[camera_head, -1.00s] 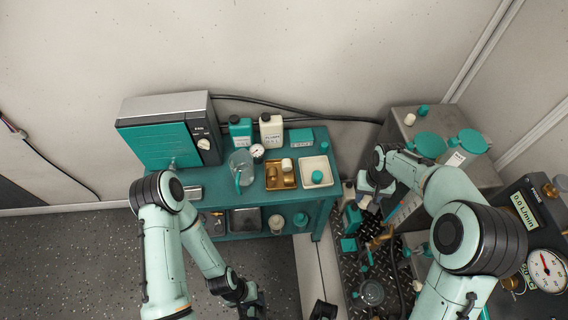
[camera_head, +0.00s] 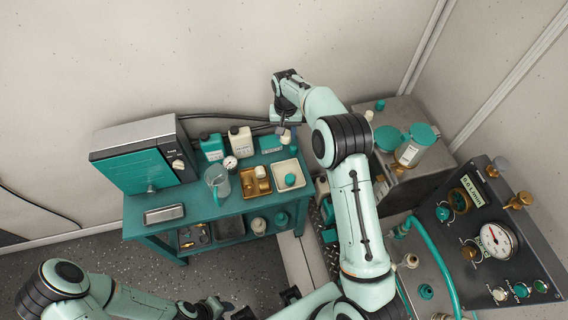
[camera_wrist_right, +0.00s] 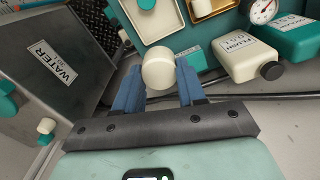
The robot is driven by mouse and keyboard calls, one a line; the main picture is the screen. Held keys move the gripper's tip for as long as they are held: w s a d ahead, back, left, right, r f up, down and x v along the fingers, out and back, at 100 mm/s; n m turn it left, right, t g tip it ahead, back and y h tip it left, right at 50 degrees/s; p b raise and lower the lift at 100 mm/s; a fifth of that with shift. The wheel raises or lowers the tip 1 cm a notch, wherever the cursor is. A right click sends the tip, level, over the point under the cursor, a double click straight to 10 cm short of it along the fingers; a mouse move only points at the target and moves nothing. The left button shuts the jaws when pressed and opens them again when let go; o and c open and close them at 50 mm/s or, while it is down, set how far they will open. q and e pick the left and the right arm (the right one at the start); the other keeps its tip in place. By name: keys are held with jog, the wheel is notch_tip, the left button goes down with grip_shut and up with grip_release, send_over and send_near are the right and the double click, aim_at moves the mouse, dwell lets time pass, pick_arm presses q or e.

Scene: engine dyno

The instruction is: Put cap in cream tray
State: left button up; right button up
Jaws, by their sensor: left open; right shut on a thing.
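My right gripper (camera_head: 284,124) is shut on a cream cap (camera_wrist_right: 158,69), held between its blue fingers. The held cap also shows in the head view (camera_head: 285,137), in the air near the back right corner of the teal bench. The cream tray (camera_head: 280,171) stands on the bench's right end with a teal cap (camera_head: 290,180) in it. The tray also shows at the top of the wrist view (camera_wrist_right: 170,22), beyond the held cap. My left gripper (camera_head: 213,308) is open, low at the bottom of the head view, away from the bench.
A brass tray (camera_head: 251,188) with a cream cap and brass parts sits left of the cream tray. A jug (camera_head: 217,181), a gauge (camera_head: 231,163) and teal and white bottles (camera_head: 241,143) stand nearby. A metal cabinet (camera_head: 395,170) with teal-lidded containers is at right.

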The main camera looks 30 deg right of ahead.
notch_tip(320, 180, down, 20)
jog(key=shift+s+r, duration=0.15)
jog(key=shift+r, duration=0.1)
jog(key=shift+f, duration=0.1)
jog(key=o, duration=1)
notch_tip(320, 180, up, 12)
jog(key=shift+r, duration=0.15)
jog(key=shift+s, duration=0.1)
dwell(0.4)
